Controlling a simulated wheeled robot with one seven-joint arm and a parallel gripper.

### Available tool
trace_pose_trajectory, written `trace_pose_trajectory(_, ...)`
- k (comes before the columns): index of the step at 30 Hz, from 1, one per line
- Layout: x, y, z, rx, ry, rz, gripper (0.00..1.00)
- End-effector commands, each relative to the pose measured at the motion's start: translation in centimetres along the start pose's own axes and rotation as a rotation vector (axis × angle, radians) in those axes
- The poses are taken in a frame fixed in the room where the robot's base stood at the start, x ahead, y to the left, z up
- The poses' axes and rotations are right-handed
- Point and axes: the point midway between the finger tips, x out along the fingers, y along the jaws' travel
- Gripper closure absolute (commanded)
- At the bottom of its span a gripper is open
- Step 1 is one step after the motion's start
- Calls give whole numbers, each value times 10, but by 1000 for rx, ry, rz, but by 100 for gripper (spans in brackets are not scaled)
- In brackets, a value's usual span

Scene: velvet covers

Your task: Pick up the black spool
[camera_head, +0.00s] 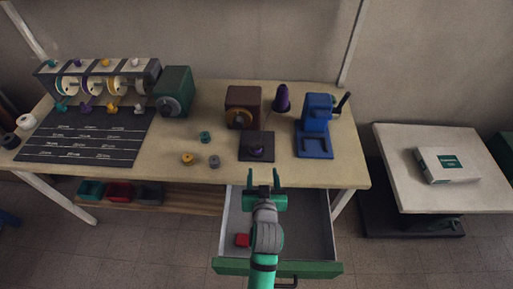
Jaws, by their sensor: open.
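A black round spool-like thing (10,141) lies at the far left end of the worktable (190,105), partly cut off by the picture's edge. A white spool (26,121) lies just behind it. My gripper (263,174) is open and empty, with its two green fingers apart. It is in front of the table's front edge, over the open drawer, far to the right of the black spool. Small teal (205,137), orange (187,159) and grey (214,162) spools sit mid-table.
A rack with threaded spools (98,77) stands behind a dark marked mat (85,149). Green (174,92), brown (243,106) and blue (315,125) machines, a purple cone (282,98) and a dark pad (248,157) occupy the table. The open drawer (315,225) holds a red block (243,240).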

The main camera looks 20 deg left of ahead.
Motion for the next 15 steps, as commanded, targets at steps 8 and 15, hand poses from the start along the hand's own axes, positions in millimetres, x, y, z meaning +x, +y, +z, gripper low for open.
trace_pose_trajectory(8,22,-7,-28,-22,-12,-32,45)
trace_pose_trajectory(15,56,-10,-28,-23,-12,-35,45)
